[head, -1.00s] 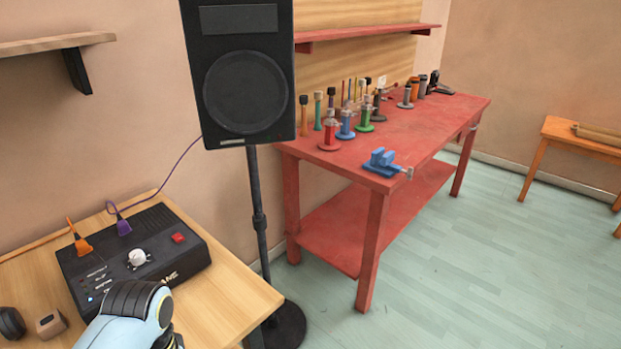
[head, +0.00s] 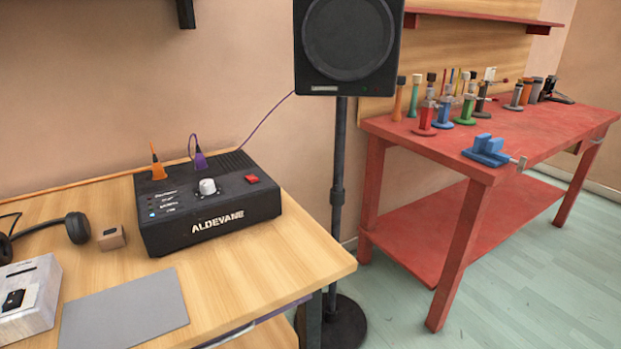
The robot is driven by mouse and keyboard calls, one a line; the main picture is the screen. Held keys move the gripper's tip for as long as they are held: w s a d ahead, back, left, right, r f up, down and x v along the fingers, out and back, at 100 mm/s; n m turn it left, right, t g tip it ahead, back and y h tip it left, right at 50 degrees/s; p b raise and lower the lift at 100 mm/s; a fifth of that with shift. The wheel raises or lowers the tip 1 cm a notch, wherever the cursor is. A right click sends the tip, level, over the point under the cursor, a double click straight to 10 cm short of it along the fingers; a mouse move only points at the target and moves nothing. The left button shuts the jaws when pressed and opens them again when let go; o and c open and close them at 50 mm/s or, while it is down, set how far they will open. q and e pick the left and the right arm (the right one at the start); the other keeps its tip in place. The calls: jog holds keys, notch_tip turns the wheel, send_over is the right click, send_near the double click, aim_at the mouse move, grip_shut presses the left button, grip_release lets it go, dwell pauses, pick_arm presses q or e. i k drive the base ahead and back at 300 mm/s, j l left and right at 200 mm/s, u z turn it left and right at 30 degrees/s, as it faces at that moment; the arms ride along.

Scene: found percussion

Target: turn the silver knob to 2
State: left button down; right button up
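The silver knob (head: 207,187) is on the top of a black box (head: 232,214) marked ALDEVANE, which stands on the wooden table at the left. A red button (head: 252,179) is to the right of the knob. A column of small labels and lights is to its left, with one blue light lit; the lettering is too small to read, and I cannot tell the knob's setting. An orange plug (head: 157,168) and a purple plug (head: 199,160) stand at the box's back edge. Neither of my grippers shows in the head view.
A grey flat sheet (head: 125,310), a white box (head: 28,298), headphones (head: 60,229) and a small brown block (head: 111,238) share the wooden table (head: 270,255). A black speaker (head: 347,45) stands behind its right end. A red workbench (head: 545,140) with tools is at the right.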

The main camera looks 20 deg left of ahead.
aim_at(207, 186)
jog(key=j+u, duration=0.1)
jog(key=u, duration=0.3)
jog(key=i+u, duration=0.1)
jog(key=u, duration=0.25)
jog(key=i+u, duration=0.1)
jog(key=u, duration=0.3)
jog(key=i+u, duration=0.1)
jog(key=u, duration=0.3)
jog(key=i, duration=0.15)
